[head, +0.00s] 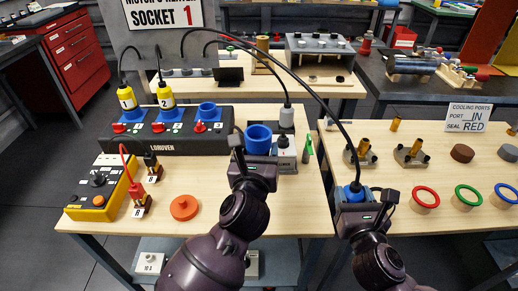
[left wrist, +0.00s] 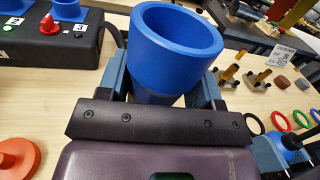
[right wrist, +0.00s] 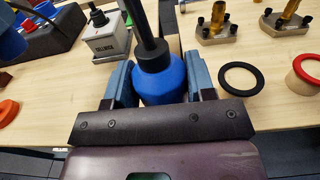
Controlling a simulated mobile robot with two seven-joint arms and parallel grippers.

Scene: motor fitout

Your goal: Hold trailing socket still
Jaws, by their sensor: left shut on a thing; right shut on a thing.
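The trailing socket, a blue open-topped cup (head: 258,140), is upright with its mouth facing up. My left gripper (head: 253,168) is shut around its lower part. In the left wrist view the socket (left wrist: 178,50) sits between the two jaws, and its lower end is hidden. My right gripper (head: 355,198) is shut on a blue plug (head: 354,188) with a black cable leaving its top. In the right wrist view the blue plug (right wrist: 160,80) is held between the jaws, tip hidden. The plug is to the right of the socket and apart from it.
A black panel (head: 180,144) with blue sockets and yellow plugs 1 and 2 stands behind left. The right table holds brass fittings and coloured rings (head: 425,197). An orange disc (head: 184,207) lies front left.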

